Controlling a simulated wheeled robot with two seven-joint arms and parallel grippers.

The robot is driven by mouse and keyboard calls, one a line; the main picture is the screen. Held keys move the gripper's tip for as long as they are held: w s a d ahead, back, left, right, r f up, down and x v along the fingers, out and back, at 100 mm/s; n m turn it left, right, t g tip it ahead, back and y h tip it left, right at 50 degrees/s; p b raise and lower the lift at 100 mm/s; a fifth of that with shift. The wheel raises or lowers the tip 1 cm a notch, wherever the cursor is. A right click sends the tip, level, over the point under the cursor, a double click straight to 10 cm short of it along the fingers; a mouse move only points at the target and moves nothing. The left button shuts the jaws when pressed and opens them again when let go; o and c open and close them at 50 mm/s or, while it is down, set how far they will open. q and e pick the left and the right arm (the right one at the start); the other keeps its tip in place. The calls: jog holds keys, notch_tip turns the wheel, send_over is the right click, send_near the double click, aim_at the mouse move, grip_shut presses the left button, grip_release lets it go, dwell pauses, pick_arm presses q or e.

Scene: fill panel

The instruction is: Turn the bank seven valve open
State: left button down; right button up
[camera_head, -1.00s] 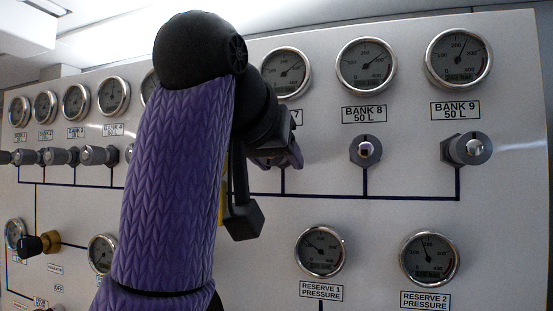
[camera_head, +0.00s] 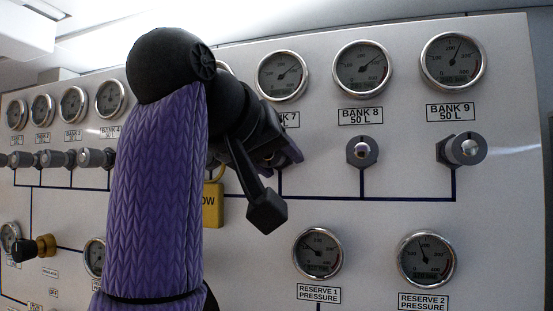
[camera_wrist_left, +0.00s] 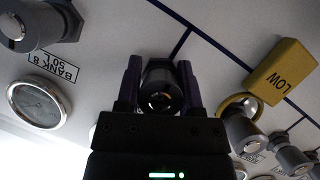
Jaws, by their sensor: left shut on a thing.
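The bank seven valve is a grey knob with a shiny round end; it shows in the left wrist view (camera_wrist_left: 161,95) between the two purple fingers. My left gripper (camera_head: 284,160) is shut on this knob, with a finger on each side; it also shows in the left wrist view (camera_wrist_left: 159,88). In the head view my gripper hides the valve. The bank seven label (camera_head: 290,121) is partly covered by my wrist, and the bank seven gauge (camera_head: 284,76) is above it. My right gripper is not in view.
The bank 8 valve (camera_head: 362,152) and bank 9 valve (camera_head: 464,149) stick out to the right. A yellow padlock marked LOW (camera_wrist_left: 281,72) hangs by a neighbouring valve (camera_wrist_left: 243,131), close to my left gripper. Reserve gauges (camera_head: 319,252) sit below. More valves (camera_head: 94,158) line the left.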

pick_arm(q)
jog(key=shift+f, duration=0.1)
jog(key=c, duration=0.5)
grip_release()
jog(key=b+v, duration=0.5)
jog(key=v, duration=0.5)
jog(key=shift+w, duration=0.1)
